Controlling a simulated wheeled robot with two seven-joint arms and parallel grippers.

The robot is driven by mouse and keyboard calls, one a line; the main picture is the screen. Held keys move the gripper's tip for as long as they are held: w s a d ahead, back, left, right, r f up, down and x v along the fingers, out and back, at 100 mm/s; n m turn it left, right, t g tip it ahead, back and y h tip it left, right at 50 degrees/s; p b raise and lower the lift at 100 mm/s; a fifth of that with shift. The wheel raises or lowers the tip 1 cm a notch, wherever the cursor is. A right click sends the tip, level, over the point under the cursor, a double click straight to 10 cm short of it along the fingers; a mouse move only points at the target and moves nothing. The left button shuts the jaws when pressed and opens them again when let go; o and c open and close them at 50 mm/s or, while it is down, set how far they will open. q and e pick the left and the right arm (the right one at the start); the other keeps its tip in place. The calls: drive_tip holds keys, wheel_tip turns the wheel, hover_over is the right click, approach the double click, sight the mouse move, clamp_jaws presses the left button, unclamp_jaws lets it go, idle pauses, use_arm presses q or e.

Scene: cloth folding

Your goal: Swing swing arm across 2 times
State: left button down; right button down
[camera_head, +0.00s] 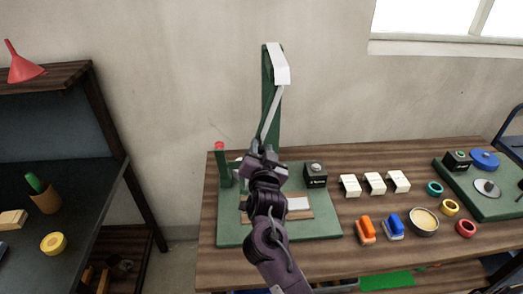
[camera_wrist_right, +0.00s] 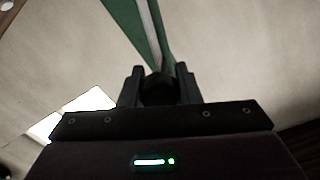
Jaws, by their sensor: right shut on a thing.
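The post stands on a green base plate (camera_head: 232,232) on the wooden table. My right gripper (camera_head: 264,147) is at the lower end of the rod and shut on it. My left gripper is in neither view.
A short green post with a red top (camera_head: 219,147) stands left of my gripper. A black box (camera_head: 315,174) stands to its right. White blocks (camera_head: 350,185), clamps (camera_head: 366,229), a bowl (camera_head: 424,222) and rings (camera_head: 435,188) lie farther right.

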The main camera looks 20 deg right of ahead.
drive_tip(key=c, duration=1.4)
unclamp_jaws()
drive_tip(key=shift+r, duration=0.25)
drive_tip(key=shift+c, duration=0.2)
drive_tip(key=o, duration=0.4)
drive_tip(key=shift+a+f, duration=0.1)
drive_tip(key=p+v, duration=0.3)
drive_tip(key=v, duration=0.4)
drive_tip(key=shift+s+a, duration=0.1)
drive_tip(key=shift+s, duration=0.25)
drive_tip(key=shift+f, duration=0.1)
